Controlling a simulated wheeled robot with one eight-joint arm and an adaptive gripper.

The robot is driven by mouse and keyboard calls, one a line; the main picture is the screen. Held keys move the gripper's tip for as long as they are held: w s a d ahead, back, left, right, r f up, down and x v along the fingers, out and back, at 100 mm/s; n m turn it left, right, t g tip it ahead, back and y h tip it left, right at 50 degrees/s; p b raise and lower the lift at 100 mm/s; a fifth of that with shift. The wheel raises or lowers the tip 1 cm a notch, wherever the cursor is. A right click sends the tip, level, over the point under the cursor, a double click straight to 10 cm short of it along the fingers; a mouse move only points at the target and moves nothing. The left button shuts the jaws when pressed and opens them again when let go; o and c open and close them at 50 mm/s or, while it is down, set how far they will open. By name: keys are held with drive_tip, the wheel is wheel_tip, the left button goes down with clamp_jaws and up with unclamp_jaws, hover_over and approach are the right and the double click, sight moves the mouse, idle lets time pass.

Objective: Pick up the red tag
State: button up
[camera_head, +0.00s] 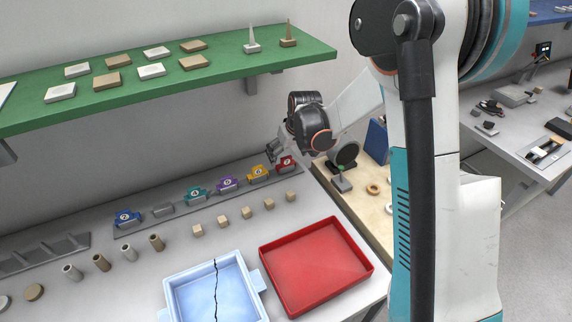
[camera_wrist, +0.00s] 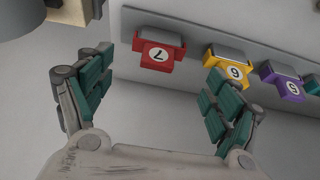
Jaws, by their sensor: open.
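The red tag (camera_head: 286,164), marked 7, sits at the right end of a row of numbered tags on a grey rail (camera_head: 180,206) along the back of the table. In the wrist view the red tag (camera_wrist: 157,50) shows upside down, ahead of my gripper and between the lines of its two fingers. My gripper (camera_wrist: 160,100) is open and empty, with its padded fingers wide apart and a gap between them and the tag. In the head view my gripper (camera_head: 272,152) is just above and left of the red tag, partly hidden by the wrist.
The yellow tag (camera_head: 258,172) stands close beside the red one, then purple (camera_head: 228,184), teal (camera_head: 196,193) and blue (camera_head: 127,218) tags. A green shelf (camera_head: 130,88) overhangs the back. A red tray (camera_head: 315,265) and a cracked blue tray (camera_head: 190,300) lie in front.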

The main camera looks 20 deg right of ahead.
sight(287, 158)
drive_tip(key=b+x, duration=0.2)
drive_tip(key=x, duration=0.3)
drive_tip(key=shift+d+f, duration=0.15)
drive_tip(key=shift+f, duration=0.05)
drive_tip(key=shift+s, duration=0.1)
drive_tip(key=c, duration=1)
